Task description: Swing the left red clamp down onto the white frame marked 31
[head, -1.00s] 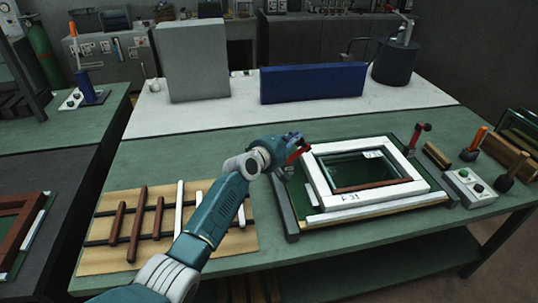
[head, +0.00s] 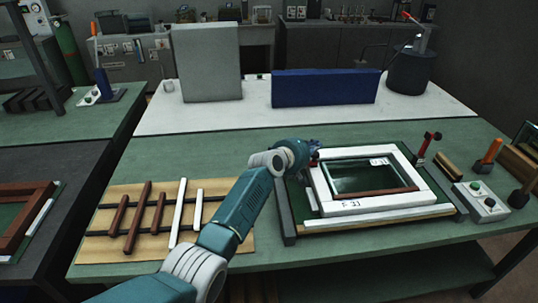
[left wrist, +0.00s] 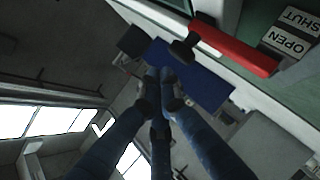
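The white frame marked 31 (head: 345,207) lies flat on its green fixture on the table. My left gripper (head: 310,147) is at the frame's far left corner and hides the left red clamp in the head view. In the left wrist view that clamp (left wrist: 235,48) is a red bar with a black end piece, close to my left gripper (left wrist: 160,84). The gripper's fingers are closed together, with nothing seen between them. I cannot tell whether the clamp touches the frame. The right red clamp (head: 428,140) stands up at the far right corner. My right gripper is out of view.
OPEN and SHUT labels (left wrist: 288,38) sit beside the left clamp. A blue box (head: 325,88) and a grey panel (head: 206,62) stand behind. A board with strips (head: 110,245) lies left, and a button box (head: 482,202) right.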

